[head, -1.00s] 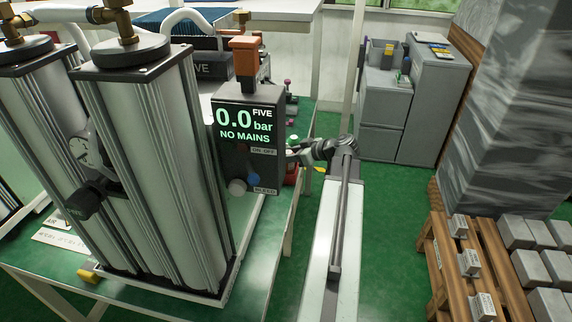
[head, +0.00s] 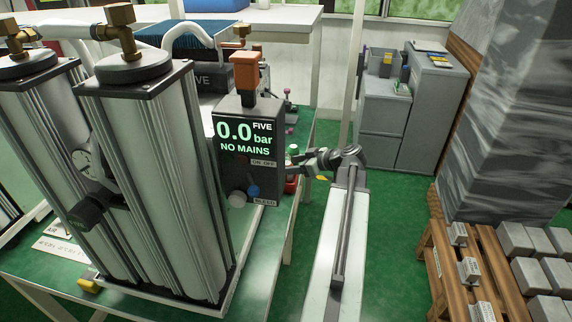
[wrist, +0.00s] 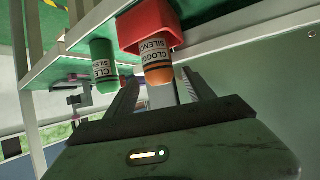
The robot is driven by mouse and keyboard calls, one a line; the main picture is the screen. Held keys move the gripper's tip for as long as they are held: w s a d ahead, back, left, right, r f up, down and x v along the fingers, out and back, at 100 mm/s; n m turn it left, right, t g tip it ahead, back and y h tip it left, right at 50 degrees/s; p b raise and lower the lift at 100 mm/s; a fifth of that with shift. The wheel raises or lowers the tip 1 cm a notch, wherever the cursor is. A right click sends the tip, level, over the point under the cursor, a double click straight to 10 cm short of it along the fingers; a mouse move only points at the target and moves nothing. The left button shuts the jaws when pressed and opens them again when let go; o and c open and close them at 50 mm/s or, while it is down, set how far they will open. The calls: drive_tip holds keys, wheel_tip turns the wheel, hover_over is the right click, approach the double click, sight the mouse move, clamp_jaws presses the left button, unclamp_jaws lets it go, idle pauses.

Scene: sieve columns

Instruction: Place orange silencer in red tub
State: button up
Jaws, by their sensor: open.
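The orange silencer (wrist: 159,73), with a white "CLOGGED" label, shows in the wrist view against the red tub (wrist: 129,34). Its label end overlaps the tub; I cannot tell whether it is inside it or in front of it. My gripper (wrist: 160,88) is open, its two fingers on either side of the silencer's orange end, with no clear contact. In the head view the red tub (head: 291,186) is small, just right of the pressure box, and my gripper (head: 296,161) is beside it, partly hidden. I cannot make out the orange silencer there.
The pressure box (head: 243,150) reads 0.0 bar, NO MAINS, beside tall metal columns (head: 160,180). A pallet of blocks (head: 465,260) stands at the right.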

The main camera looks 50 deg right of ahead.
drive_tip(key=p+v, duration=0.3)
drive_tip(key=v, duration=0.6)
drive_tip(key=shift+a, duration=0.1)
idle(0.7)
